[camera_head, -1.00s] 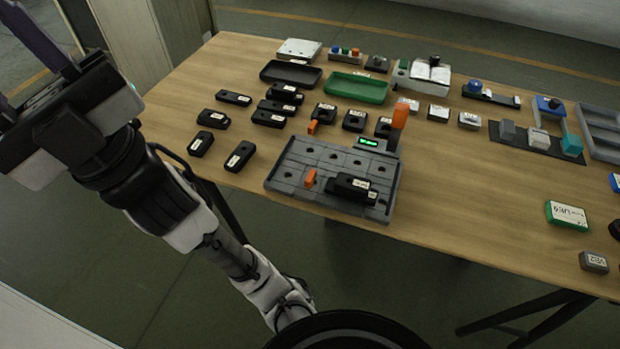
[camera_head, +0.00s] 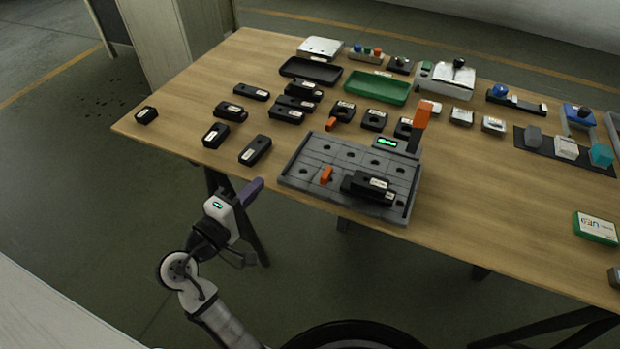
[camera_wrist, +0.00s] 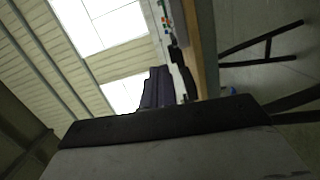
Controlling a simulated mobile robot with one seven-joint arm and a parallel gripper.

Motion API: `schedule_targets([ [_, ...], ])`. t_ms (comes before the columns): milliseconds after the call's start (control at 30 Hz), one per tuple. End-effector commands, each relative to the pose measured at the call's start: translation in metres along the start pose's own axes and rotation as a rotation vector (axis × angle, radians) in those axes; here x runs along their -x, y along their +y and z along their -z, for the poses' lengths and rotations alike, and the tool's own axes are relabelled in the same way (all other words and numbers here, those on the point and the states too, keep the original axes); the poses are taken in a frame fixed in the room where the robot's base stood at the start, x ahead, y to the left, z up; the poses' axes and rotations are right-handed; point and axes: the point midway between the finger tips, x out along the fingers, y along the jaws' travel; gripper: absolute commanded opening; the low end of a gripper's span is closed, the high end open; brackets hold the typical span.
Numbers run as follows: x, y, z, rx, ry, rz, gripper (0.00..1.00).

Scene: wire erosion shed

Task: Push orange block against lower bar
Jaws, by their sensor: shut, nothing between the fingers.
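A small orange block (camera_head: 326,175) stands on the grey fixture plate (camera_head: 312,155), just left of a black labelled part (camera_head: 369,188) lying there. The plate has raised rims, the front one (camera_head: 340,204) nearest me; I cannot tell which part is the lower bar. My gripper (camera_head: 257,187) has purple fingers held together, empty, near the table's front edge, left of the plate and apart from the block. The fingers also show in the wrist view (camera_wrist: 158,88), where no orange block is visible.
A tall orange lever (camera_head: 423,115) and a green-lit display (camera_head: 388,143) stand at the plate's back right. Several black parts, one of them (camera_head: 255,149) near the front edge, lie left of the plate. Bare tabletop (camera_head: 465,190) lies to its right.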

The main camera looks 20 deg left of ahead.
Motion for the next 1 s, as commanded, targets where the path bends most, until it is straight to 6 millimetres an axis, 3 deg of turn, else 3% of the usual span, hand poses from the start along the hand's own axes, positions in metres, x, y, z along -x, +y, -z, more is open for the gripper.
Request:
schedule_targets([
  [100,0.004,-0.011,-0.02,0.067,-0.086,-0.007,0.0],
  [267,-0.006,-0.011,-0.026,0.081,-0.11,-0.01,0.0],
  [700,-0.095,-0.008,-0.034,0.078,-0.107,-0.009,0.0],
  [1000,-0.099,-0.007,-0.069,0.076,-0.104,-0.009,0.0],
])
